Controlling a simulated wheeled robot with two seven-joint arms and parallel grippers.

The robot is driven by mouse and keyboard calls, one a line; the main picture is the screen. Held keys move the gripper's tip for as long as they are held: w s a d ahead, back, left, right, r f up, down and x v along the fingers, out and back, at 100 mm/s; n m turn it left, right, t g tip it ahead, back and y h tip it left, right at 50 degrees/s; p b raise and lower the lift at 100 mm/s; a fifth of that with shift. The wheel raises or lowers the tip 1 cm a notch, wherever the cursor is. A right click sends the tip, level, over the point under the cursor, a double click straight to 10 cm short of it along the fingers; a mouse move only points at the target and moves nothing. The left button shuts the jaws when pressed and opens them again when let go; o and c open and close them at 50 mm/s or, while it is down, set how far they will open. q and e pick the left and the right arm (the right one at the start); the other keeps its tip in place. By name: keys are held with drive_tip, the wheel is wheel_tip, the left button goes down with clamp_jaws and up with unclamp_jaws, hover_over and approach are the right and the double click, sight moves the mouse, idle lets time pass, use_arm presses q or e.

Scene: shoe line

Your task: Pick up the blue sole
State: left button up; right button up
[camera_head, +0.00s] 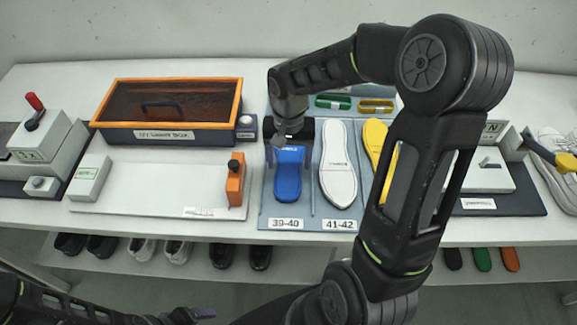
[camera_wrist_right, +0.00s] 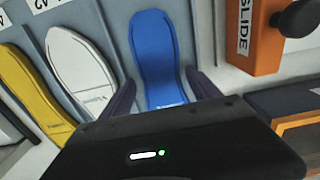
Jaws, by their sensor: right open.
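The blue sole (camera_head: 288,180) lies flat in the rack slot marked 39-40 in the head view. Its far end is partly covered by my right gripper (camera_head: 290,150). In the right wrist view the blue sole (camera_wrist_right: 158,62) lies between the two dark fingers of my open right gripper (camera_wrist_right: 163,92), one at each side. I cannot tell whether the fingers touch it. The lower part of the sole is hidden by the gripper body. Part of my left gripper (camera_head: 190,314) shows at the bottom edge of the head view; its jaw state is unclear.
A white sole (camera_head: 338,170) lies in the 41-42 slot, with a yellow sole (camera_head: 375,142) right of it. An orange slide block (camera_head: 236,182) stands left of the rack (camera_head: 265,213). An orange-rimmed box (camera_head: 170,82) sits behind a white board (camera_head: 150,190).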

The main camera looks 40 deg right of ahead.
sight(289, 168)
drive_tip(key=shift+f, duration=0.95)
drive_tip(key=c, duration=1.4)
drive_tip(key=shift+r, duration=0.15)
wheel_tip(289, 168, up, 10)
drive_tip(key=shift+f+b, duration=0.1)
drive_tip(key=shift+b, duration=0.55)
